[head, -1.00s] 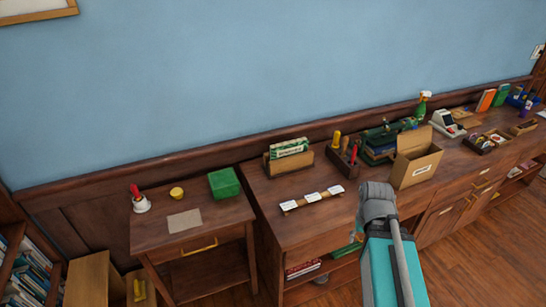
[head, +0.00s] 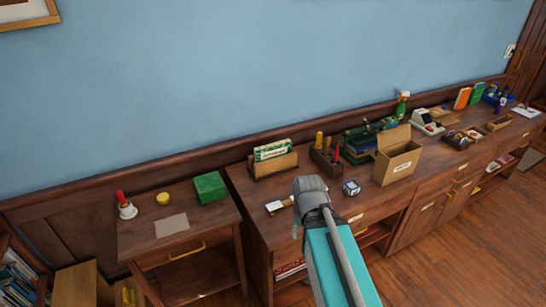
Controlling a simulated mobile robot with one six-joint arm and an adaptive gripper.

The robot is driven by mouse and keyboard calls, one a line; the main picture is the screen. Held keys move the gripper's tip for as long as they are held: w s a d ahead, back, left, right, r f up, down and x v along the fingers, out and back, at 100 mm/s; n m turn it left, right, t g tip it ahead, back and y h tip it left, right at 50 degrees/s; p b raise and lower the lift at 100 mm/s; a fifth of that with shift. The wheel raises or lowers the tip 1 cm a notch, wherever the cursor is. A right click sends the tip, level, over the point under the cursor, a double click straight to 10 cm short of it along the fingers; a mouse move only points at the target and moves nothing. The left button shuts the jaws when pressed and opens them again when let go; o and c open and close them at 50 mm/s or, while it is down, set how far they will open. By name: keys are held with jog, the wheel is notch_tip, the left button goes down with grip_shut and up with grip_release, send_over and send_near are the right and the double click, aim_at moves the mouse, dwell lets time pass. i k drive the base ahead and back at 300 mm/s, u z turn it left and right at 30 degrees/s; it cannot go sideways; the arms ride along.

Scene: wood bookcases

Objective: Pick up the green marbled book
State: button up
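My arm's grey joint (head: 310,188) and teal link reach up from the bottom in front of the counter. My gripper is hidden behind the arm, so I cannot see its fingers or whether it holds anything. A green box (head: 210,187) sits on the small side table to the left.
A tool caddy (head: 325,157), a wooden card box (head: 273,165) and a small blue-and-white cube (head: 351,187) are nearby. The floor (head: 440,260) at the right is clear.

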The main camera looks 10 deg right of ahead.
aim_at(270, 151)
jog(key=u, duration=0.1)
jog(key=i, duration=1)
jog(key=z, duration=0.1)
